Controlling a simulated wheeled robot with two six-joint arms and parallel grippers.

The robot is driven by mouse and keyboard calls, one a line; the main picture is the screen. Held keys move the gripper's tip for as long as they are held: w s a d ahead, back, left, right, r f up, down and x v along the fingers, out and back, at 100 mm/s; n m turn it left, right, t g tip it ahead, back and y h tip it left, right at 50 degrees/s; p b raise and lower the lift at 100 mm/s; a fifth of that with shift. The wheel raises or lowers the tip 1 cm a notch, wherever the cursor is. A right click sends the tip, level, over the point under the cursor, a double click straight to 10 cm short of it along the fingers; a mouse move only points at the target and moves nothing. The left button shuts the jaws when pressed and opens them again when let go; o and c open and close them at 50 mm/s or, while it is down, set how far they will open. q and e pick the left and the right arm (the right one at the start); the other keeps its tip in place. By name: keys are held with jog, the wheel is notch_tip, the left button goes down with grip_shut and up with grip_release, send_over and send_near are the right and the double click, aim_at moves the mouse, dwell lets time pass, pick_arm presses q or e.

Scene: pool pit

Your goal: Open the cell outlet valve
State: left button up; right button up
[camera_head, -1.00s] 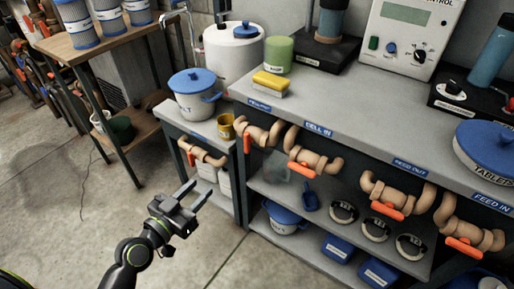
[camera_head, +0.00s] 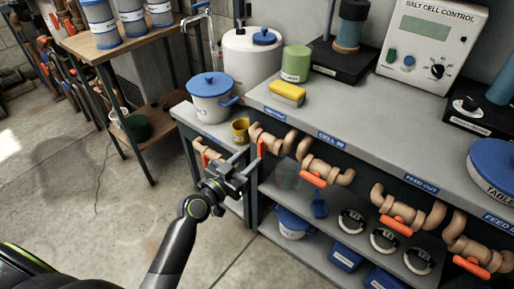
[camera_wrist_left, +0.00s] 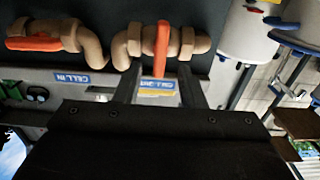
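The cell outlet valve is a tan pipe piece (camera_head: 283,141) under the bench edge, below the leftmost blue label (camera_head: 275,113). Its orange handle (camera_head: 261,148) stands crosswise to the pipe. In the left wrist view, the handle (camera_wrist_left: 162,46) appears between the fingertips, ahead of them. My left gripper (camera_head: 238,172) is open and empty, in front of the valve and just short of the handle; I see no clear contact. Both fingers are apart in the wrist view (camera_wrist_left: 158,92). My right gripper is not in view.
The CELL IN valve (camera_head: 325,172) is just to the right, its orange handle along its pipe. Two more valves sit farther right. A yellow mug (camera_head: 240,131) and white salt bucket (camera_head: 211,103) stand on the lower shelf at left. Open floor lies to the left.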

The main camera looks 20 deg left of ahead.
aim_at(259, 150)
pick_arm(q)
jog(key=shift+x, duration=2.35)
grip_shut()
